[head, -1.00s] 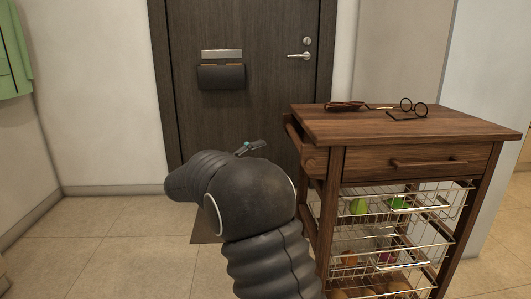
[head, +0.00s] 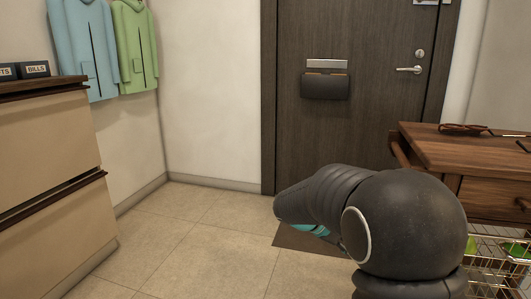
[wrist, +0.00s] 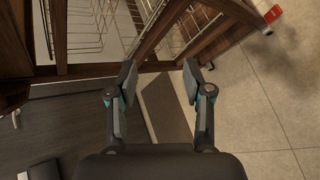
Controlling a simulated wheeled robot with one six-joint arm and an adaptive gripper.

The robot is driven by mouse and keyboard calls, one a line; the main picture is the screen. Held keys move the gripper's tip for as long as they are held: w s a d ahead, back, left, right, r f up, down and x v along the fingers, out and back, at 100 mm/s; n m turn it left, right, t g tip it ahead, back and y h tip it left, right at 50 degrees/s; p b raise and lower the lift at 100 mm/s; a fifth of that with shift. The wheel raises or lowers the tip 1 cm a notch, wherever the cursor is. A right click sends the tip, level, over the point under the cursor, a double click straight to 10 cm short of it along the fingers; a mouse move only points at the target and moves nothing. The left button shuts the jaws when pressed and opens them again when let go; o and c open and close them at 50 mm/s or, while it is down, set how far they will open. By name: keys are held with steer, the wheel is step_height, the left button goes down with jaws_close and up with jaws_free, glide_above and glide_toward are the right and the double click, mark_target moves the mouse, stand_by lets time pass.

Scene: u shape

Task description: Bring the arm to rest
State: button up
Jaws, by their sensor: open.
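My arm shows in the head view, dark and folded, in front of the wooden cart (head: 470,160) at the right. The gripper is mostly hidden behind the arm there; only a bit of teal shows under the forearm. In the wrist view my gripper (wrist: 158,80) is open, its two dark fingers apart with nothing between them. Beyond the fingers are the cart's wooden frame and wire baskets (wrist: 85,25), and the floor.
A dark door (head: 365,130) with a mail holder (head: 325,87) stands behind. A beige drawer cabinet (head: 50,180) is at the left, with blue (head: 83,50) and green (head: 135,45) coats on the wall. The tiled floor (head: 200,230) between is clear.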

steer(key=s+a+r+m+t+y+p, duration=0.15)
steer(key=s+a+y, duration=0.4)
steer(key=s, duration=0.65)
steer(key=s+a+r+m+t+y+p, duration=0.1)
steer(key=s+a+m+y, duration=0.4)
steer(key=s, duration=0.7)
steer(key=s+r, duration=0.1)
steer(key=s+d+r+t, duration=0.1)
steer(key=s+r+t+y, duration=0.1)
steer(key=r, duration=0.1)
steer(key=shift+s+d+n+p, duration=0.35)
steer(key=shift+d+p, duration=0.05)
